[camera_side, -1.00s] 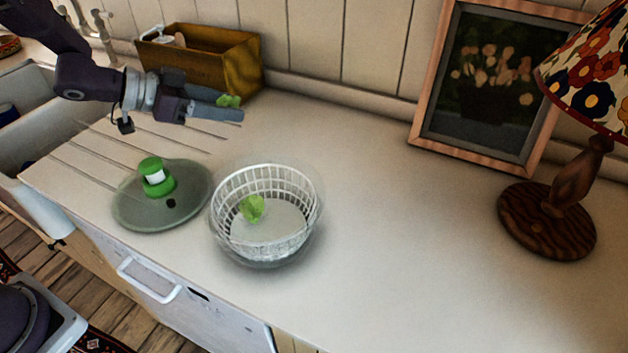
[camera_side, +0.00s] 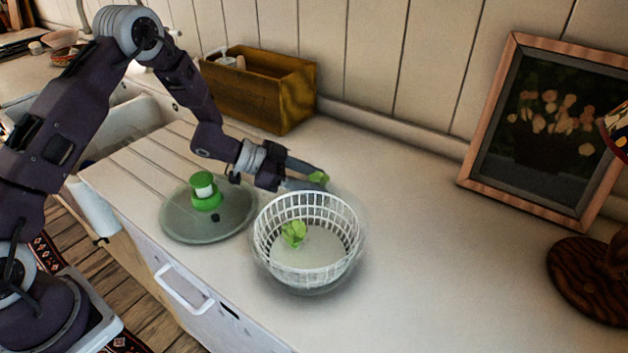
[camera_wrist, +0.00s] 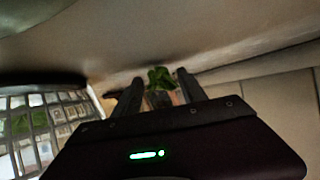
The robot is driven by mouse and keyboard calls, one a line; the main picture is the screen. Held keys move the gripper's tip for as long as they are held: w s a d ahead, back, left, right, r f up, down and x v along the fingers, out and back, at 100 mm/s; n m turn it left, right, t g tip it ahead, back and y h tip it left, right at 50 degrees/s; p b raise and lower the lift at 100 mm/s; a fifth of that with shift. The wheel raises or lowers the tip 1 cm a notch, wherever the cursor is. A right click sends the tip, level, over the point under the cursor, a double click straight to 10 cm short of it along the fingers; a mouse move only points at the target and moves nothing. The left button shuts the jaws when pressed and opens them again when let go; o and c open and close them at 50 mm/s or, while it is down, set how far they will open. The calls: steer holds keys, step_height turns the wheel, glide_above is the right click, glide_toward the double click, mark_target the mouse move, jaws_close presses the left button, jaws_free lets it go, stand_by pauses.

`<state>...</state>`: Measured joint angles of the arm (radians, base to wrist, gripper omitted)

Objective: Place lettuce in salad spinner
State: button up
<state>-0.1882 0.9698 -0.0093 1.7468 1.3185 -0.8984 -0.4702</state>
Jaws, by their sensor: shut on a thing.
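My gripper (camera_side: 310,179) is shut on a green lettuce piece (camera_side: 319,177), just above and behind the far rim of the salad spinner. The held lettuce also shows between the fingertips in the wrist view (camera_wrist: 160,78). The salad spinner (camera_side: 310,266) is a clear bowl with a white slatted basket, open at the top, on the counter. Another lettuce piece (camera_side: 293,234) lies inside the basket, toward its left. The round lid (camera_side: 180,222) with a green knob (camera_side: 205,192) lies on the counter left of the spinner. Part of the basket shows at the left in the wrist view (camera_wrist: 40,120).
A wooden box (camera_side: 290,95) stands against the back wall, behind my arm. A framed picture (camera_side: 478,160) leans on the wall at right, with a lamp (camera_side: 585,270) in front of it. The counter right of the spinner is clear.

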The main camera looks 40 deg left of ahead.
steer(key=shift+f, duration=0.1)
steer(key=o, duration=0.8)
steer(key=shift+c, duration=0.2)
